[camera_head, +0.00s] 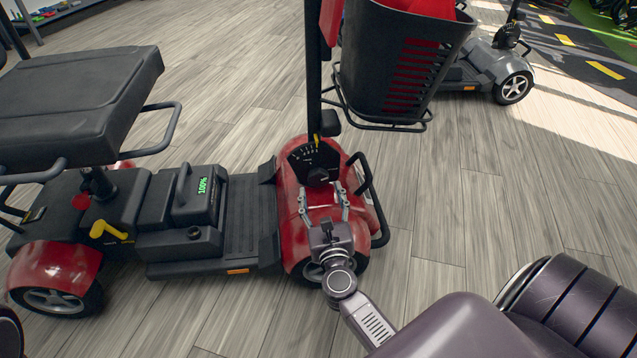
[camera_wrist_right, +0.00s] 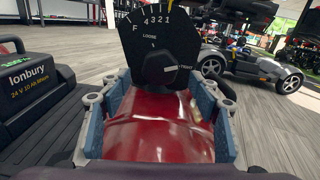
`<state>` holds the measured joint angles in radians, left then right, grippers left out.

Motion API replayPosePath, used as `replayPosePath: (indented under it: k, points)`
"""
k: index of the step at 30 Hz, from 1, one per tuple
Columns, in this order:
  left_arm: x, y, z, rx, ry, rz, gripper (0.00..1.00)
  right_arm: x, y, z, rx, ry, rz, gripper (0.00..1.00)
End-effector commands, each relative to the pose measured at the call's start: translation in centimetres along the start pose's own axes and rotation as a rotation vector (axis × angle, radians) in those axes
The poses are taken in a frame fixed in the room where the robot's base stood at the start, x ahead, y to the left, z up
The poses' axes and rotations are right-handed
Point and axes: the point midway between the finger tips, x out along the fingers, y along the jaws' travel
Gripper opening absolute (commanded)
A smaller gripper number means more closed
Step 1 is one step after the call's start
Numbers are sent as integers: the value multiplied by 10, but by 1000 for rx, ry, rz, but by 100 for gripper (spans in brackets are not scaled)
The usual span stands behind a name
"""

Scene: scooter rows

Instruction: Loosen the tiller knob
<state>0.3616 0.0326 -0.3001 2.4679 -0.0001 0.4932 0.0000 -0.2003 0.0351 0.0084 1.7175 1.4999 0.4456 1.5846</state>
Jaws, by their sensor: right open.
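The tiller knob (camera_head: 318,176) is a dark round knob at the foot of the red scooter's tiller, low on a black scale plate (camera_head: 309,158). In the right wrist view the knob (camera_wrist_right: 159,69) sits between the words LOOSE and TIGHT, and its white mark points at TIGHT. The plate there also carries F and several numbers. My right gripper (camera_head: 324,199) is open over the red front cover, just short of the knob. Its two fingers (camera_wrist_right: 155,112) stand wide apart with the knob ahead between them, apparently untouched. My left gripper is out of view.
The tiller post (camera_head: 314,70) rises behind the plate, with a black basket (camera_head: 400,65) at upper right. A black front bumper (camera_head: 372,195) lies right of the knob. The battery box (camera_head: 195,195) and seat (camera_head: 75,95) are left. Open floor lies right.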

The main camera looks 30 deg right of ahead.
Motion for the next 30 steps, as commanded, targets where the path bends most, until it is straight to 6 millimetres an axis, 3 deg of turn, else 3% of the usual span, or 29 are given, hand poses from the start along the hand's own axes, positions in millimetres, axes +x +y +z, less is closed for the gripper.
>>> replayPosePath:
  k: [3, 9, 21, 30]
  points:
    - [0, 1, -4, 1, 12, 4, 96, 22, 0, 0, -1, -4, -1, 56]
    - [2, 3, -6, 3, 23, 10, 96, 47, 0, 0, -4, -3, 0, 56]
    - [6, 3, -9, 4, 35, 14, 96, 54, 0, 1, -5, -2, 0, 55]
    - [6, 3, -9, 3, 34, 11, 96, 54, 0, 1, -5, -2, 0, 22]
